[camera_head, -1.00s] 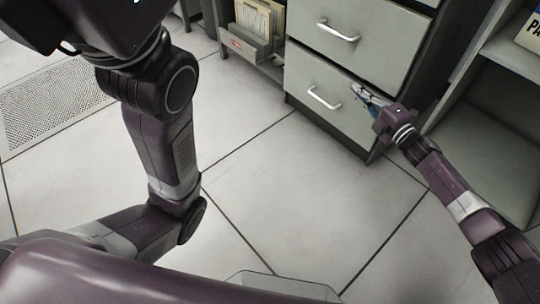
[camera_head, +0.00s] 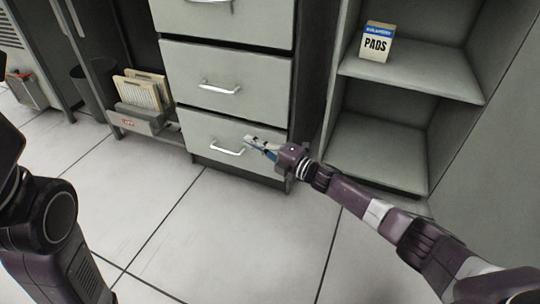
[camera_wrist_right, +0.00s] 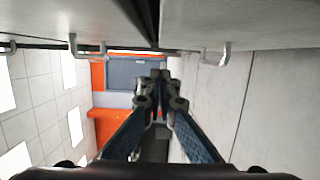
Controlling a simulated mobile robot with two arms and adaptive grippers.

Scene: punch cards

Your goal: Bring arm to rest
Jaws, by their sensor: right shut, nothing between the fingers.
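My right gripper (camera_head: 252,143) is in front of the bottom drawer (camera_head: 205,133) of the grey cabinet, close to the right end of its handle (camera_head: 227,151). Whether it touches the drawer front cannot be told. In the right wrist view its two blue-sided fingers (camera_wrist_right: 158,88) come together at the tips with nothing between them. My right arm reaches in from the lower right. Part of my left arm shows at the left edge, but its gripper is out of view.
The cabinet's drawers look closed, including the middle drawer (camera_head: 205,85). An open shelf (camera_head: 400,75) with a PADS box (camera_head: 377,42) stands to the right. A file holder (camera_head: 140,119) with folders and a dark bin (camera_head: 92,88) stand left. The tiled floor (camera_head: 220,240) is clear.

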